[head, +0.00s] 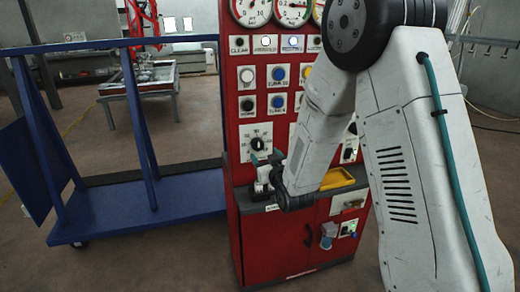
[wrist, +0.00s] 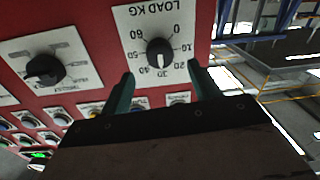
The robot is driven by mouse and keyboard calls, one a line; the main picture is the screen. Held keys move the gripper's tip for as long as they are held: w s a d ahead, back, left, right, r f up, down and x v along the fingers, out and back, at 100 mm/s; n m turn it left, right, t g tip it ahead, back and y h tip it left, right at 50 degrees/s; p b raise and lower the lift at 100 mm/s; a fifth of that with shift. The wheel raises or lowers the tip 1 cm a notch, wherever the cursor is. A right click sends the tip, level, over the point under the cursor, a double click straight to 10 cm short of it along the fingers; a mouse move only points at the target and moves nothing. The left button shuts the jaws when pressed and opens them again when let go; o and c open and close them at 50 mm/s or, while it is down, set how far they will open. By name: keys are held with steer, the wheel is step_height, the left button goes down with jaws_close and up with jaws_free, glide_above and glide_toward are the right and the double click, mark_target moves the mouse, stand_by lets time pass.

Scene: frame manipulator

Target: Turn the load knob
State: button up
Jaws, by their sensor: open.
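The load knob is a black dial on a white plate marked LOAD KG with a scale from 0 to 60. The knob (wrist: 159,53) shows upside down in the wrist view, its light mark seeming to face about 30. In the head view the knob (head: 257,143) is on the red panel. My gripper (wrist: 161,74) is open, with teal fingers apart and nothing between them. The knob lies just ahead of the gap, apart from the fingers. In the head view my gripper (head: 265,158) is just below the knob, partly hidden by my arm.
The red cabinet (head: 285,240) carries gauges, several buttons and a yellow tray (head: 337,179) on its ledge. Another black selector knob (wrist: 45,70) is beside the load plate in the wrist view. A blue cart (head: 150,200) stands left of the cabinet.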

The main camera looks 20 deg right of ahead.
mark_target(259, 147)
steer(key=w, duration=0.6)
steer(key=shift+a, duration=0.1)
steer(key=c, duration=1)
